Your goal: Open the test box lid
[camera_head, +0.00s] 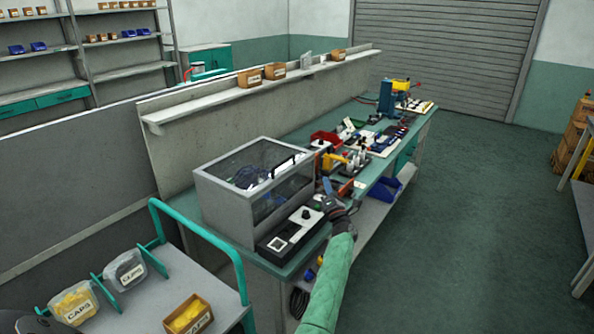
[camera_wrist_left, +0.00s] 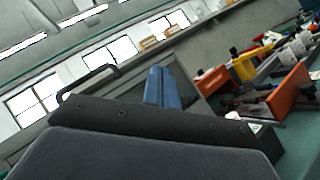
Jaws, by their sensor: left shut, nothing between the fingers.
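The test box (camera_head: 222,200) is a grey-framed case with clear panels at the near end of the bench. Its clear lid (camera_head: 255,160) lies flat and closed, with cables visible beneath. A black bar handle (camera_head: 286,167) sits along the lid's right edge. My left gripper (camera_head: 326,184), with blue fingers and a green-sleeved arm, is to the right of the box, apart from the handle. In the left wrist view its fingers (camera_wrist_left: 161,80) are together and empty. A black curved bar, probably the handle (camera_wrist_left: 88,80), shows left of them.
A black-and-white panel (camera_head: 290,235) with a knob lies in front of the box. Orange and yellow fixtures (camera_head: 335,160) and small parts crowd the bench beyond. A teal-railed cart (camera_head: 205,235) with labelled bins stands at the left.

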